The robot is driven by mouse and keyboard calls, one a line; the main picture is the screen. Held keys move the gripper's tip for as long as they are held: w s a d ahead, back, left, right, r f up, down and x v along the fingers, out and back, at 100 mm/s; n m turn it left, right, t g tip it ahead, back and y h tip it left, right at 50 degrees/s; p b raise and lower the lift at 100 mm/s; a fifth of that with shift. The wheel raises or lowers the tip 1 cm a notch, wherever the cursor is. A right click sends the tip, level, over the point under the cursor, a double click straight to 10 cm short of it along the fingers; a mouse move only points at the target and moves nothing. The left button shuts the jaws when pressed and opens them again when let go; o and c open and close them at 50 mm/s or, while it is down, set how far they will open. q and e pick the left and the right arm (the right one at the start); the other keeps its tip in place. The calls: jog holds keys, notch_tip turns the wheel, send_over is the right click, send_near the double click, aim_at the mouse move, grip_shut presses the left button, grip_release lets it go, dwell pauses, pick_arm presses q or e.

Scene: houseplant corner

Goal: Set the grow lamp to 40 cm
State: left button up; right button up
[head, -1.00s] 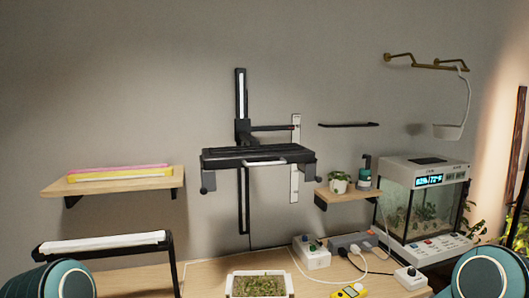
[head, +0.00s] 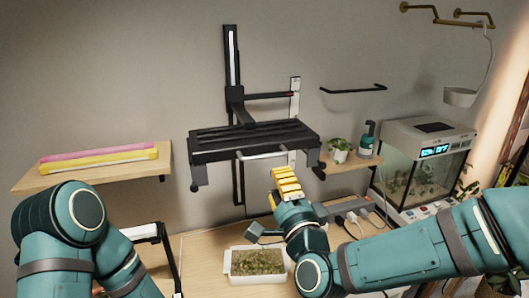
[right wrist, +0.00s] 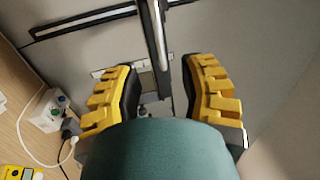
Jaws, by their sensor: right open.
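The black grow lamp (head: 255,140) hangs on a black wall rail (head: 232,70), with a pale handle bar (head: 262,155) along its front. A white upright strip (head: 295,88) with a red mark near its pointer arm is on the wall beside the rail; its figures are too small to read. My right gripper (head: 287,177), yellow-fingered, is open just below the handle's right end. In the right wrist view its fingers (right wrist: 160,92) are spread, with a pale and dark bar (right wrist: 158,40) beyond the gap; contact cannot be told. My left arm shows at lower left, its gripper out of view.
A planter tray (head: 258,277) stands on the desk below the lamp. A shelf (head: 90,170) with pink and yellow bars is at left. A small shelf (head: 352,163) with a potted plant and a terrarium (head: 425,165) are at right. Plugs and cables lie behind my right arm.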

aim_at(264, 156)
jog(key=p+x, duration=0.1)
jog(key=x, duration=0.9)
jog(key=shift+w+f, duration=0.1)
jog(key=shift+w, duration=0.05)
grip_shut()
